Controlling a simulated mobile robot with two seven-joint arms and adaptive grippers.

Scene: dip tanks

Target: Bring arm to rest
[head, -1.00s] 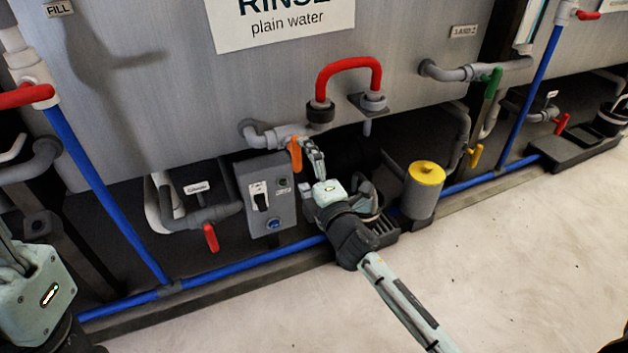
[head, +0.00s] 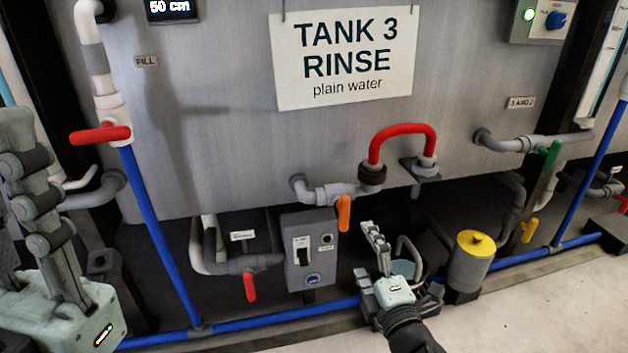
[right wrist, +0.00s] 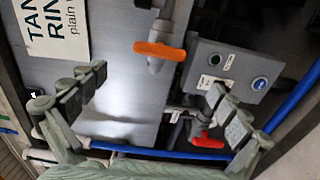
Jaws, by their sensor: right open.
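My right gripper (head: 366,252) is open and empty, below and to the right of the orange valve handle (head: 343,213) in the head view. In the right wrist view its two fingers (right wrist: 155,92) stand wide apart with nothing between them, and the orange handle (right wrist: 160,51) lies beyond them. My left gripper (head: 35,215) is at the left edge of the head view, partly cut off; whether its fingers are open or shut does not show. The orange handle hangs down from a grey pipe under the tank.
The rinse tank (head: 220,120) fills the back. A grey switch box (head: 309,262), red handle (head: 250,288), yellow-topped canister (head: 468,268) and red hose loop (head: 403,135) stand near the right gripper. A blue pipe (head: 270,318) runs low. Floor (head: 540,315) at lower right is clear.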

